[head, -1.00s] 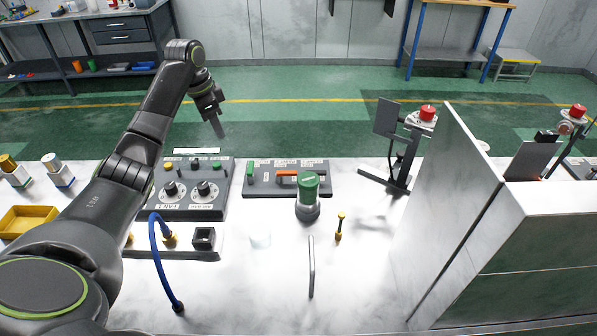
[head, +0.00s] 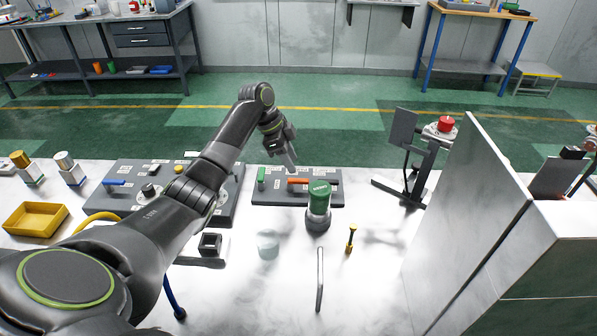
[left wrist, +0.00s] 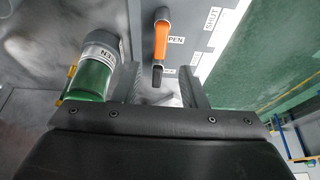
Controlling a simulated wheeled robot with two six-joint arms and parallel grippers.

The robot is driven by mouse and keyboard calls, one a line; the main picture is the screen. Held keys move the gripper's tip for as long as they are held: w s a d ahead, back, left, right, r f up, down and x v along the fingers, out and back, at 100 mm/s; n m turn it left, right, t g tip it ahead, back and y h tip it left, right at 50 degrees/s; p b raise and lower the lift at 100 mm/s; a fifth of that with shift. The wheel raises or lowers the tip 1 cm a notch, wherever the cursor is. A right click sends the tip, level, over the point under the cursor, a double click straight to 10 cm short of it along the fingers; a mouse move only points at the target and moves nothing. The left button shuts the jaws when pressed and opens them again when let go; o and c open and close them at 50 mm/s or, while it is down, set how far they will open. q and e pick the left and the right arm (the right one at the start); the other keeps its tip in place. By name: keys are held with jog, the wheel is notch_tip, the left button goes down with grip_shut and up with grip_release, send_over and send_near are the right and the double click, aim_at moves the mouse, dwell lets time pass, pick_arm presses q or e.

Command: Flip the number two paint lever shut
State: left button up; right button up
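The lever panel (head: 328,199) is a dark grey plate at the back of the bench. It carries a green lever (head: 261,178) pointing away from me and an orange lever (head: 298,181) lying sideways. The number on each lever is not readable. In the left wrist view the orange lever (left wrist: 161,38) runs up the picture beside a partly hidden OPEN label; a SHUT label (left wrist: 211,19) is at its far side. My left gripper (head: 291,165) hangs above and behind the orange lever. Its fingers (left wrist: 161,88) are apart, with nothing held. My right gripper is out of view.
A green-topped canister (head: 319,203) stands right in front of the lever panel, close to the left gripper in the wrist view. A dark knob panel (head: 125,172) lies to the left under my arm. A stand with a red top (head: 445,125) and a wall (head: 483,210) are right.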

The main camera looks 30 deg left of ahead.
aim_at(302, 180)
pick_arm(q)
jog(key=x, duration=0.6)
jog(key=shift+f, duration=0.15)
jog(key=shift+c, duration=0.2)
grip_shut()
